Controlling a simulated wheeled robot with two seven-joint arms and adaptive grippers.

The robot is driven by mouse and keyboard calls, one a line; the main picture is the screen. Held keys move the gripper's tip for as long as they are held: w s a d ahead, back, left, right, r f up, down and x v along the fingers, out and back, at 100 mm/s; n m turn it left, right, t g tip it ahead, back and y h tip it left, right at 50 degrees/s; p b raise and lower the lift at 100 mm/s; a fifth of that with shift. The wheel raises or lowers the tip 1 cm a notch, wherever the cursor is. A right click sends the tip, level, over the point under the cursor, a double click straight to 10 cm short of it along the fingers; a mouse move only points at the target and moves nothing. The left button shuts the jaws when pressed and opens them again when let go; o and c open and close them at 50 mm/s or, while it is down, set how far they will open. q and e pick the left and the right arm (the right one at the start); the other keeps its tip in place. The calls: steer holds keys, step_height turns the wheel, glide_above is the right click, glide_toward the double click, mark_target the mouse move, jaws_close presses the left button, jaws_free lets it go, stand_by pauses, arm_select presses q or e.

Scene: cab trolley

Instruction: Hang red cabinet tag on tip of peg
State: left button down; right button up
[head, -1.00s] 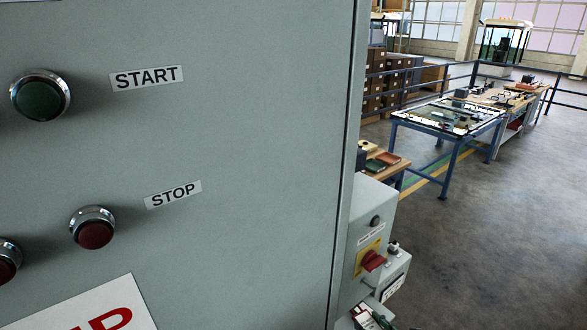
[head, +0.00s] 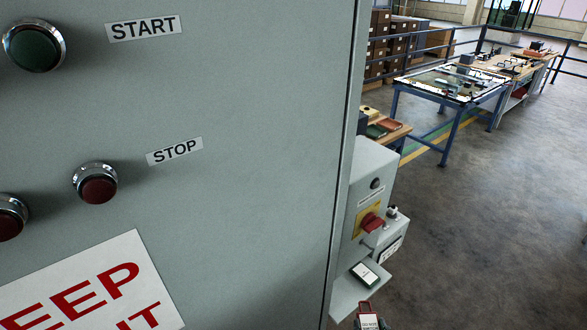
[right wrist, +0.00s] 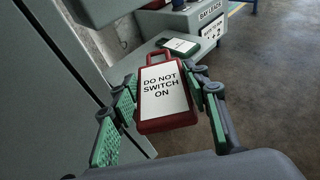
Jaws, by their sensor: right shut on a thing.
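The red cabinet tag (right wrist: 165,122) has a white face reading "DO NOT SWITCH ON" and a loop handle at its top. My right gripper (right wrist: 163,103) is shut on it, with green-padded fingers at both sides. In the head view the tag (head: 368,321) shows at the bottom edge, below and clear of the small shelf. A small peg (head: 367,246) seems to stick out of the grey box under the red rotary switch (head: 372,222); its tip is too small to make out. The tag is apart from it. My left gripper is not in view.
A large grey cabinet door (head: 250,200) fills the left of the head view. A green-edged card (head: 365,274) lies on the small shelf (head: 345,297) of the grey box. A black knob (head: 392,210) sits at the box's right. Floor to the right is clear.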

steer(key=w+n+y, duration=0.1)
steer(key=w+y, duration=0.1)
steer(key=w, duration=0.3)
steer(key=w+d+f+n+y, duration=0.1)
steer(key=w+n+y, duration=0.1)
steer(key=w, duration=0.3)
steer(key=w+d+f+n+g+y, duration=0.1)
steer(key=w+n+y, duration=0.1)
steer(key=w, duration=0.3)
steer(key=w+d, duration=0.1)
steer(key=d, duration=0.1)
steer(key=w+d+n+g+y, duration=0.1)
steer(key=w, duration=0.1)
steer(key=w+d+f+y, duration=0.1)
steer(key=d, duration=0.1)
steer(key=shift+w+d, duration=0.3)
steer(key=shift+w, duration=0.1)
steer(key=w+d+n+g+y, duration=0.1)
steer(key=w+d, duration=0.1)
steer(key=d, duration=0.5)
steer(key=shift+w+r+n, duration=0.25)
steer(key=shift+r+n, duration=0.05)
steer(key=shift+r, duration=0.1)
